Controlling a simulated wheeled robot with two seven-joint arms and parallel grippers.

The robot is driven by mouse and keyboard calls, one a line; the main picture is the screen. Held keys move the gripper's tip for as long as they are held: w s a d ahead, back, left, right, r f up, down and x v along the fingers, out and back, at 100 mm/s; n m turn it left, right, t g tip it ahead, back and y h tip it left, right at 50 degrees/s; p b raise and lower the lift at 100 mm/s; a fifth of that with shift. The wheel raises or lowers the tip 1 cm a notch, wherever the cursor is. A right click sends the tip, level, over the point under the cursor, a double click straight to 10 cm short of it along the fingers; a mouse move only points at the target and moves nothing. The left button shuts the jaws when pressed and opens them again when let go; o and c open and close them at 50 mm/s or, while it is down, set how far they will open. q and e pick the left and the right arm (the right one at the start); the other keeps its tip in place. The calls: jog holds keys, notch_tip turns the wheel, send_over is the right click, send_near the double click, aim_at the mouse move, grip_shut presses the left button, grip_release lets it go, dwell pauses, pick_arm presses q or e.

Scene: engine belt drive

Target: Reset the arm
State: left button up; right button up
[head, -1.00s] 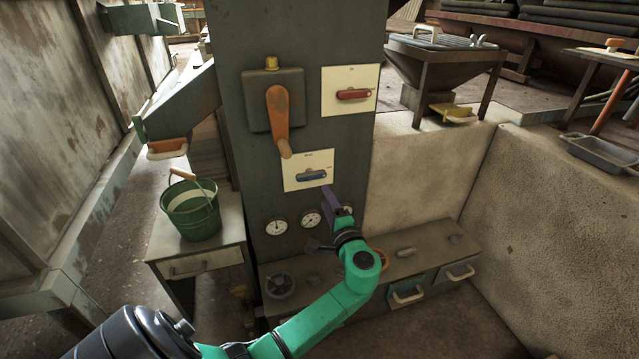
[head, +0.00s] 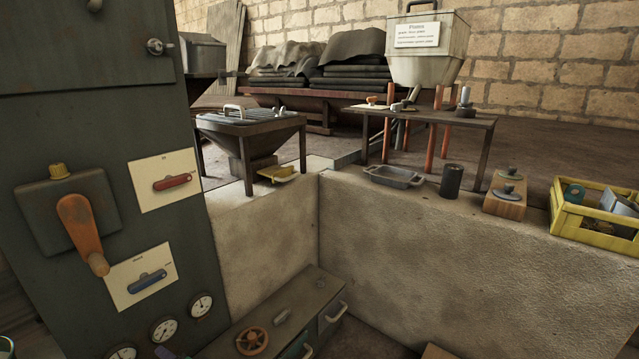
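The grey cabinet (head: 60,130) stands at the left of the head view. On its face are a box with an orange lever (head: 82,234) hanging down, a red handle (head: 172,181) on a white plate and a blue handle (head: 147,281) on a lower white plate. Both handles lie roughly level, slightly tilted in the picture. Several round gauges sit below them. Neither of my grippers can be made out in the head view now. A small dark piece shows at the bottom edge below the gauges, too little to identify.
A low drawer unit (head: 318,294) with a red-brown handwheel (head: 252,341) stands beside the cabinet. A concrete ledge (head: 400,240) runs right, bearing a grey tray (head: 394,177), a dark cylinder (head: 451,181) and a yellow crate (head: 590,226). A hopper (head: 250,130) and a table (head: 425,114) stand behind.

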pick_arm(q)
jog(key=s+d+f+n+g+h+p, duration=0.1)
jog(key=s+d+f+g+h+p, duration=0.2)
jog(key=s+d+f+h+p, duration=0.45)
jog(key=s+d+f+n+g+h+p, duration=0.1)
jog(key=s+d+f+g+h+p, duration=0.2)
jog(key=s+d+f+h, duration=0.5)
jog(key=s+a+y+p, duration=0.2)
jog(key=s+a+p, duration=0.2)
jog(key=s+p, duration=0.5)
jog(key=s+a+y+p, duration=0.2)
jog(key=s+a+p, duration=0.2)
jog(key=s+p, duration=0.4)
jog(key=shift+s+a+f+p, duration=0.25)
jog(key=shift+s+f+p, duration=0.05)
jog(key=shift+s+p, duration=0.15)
pick_arm(e)
jog(key=s+d+f, duration=0.2)
jog(key=s+d, duration=0.1)
jog(key=s, duration=0.5)
jog(key=s+d+f+h, duration=0.1)
jog(key=s+d+f, duration=0.1)
jog(key=s, duration=0.6)
jog(key=shift+d+f+g, duration=0.4)
jog(key=shift+f, duration=0.25)
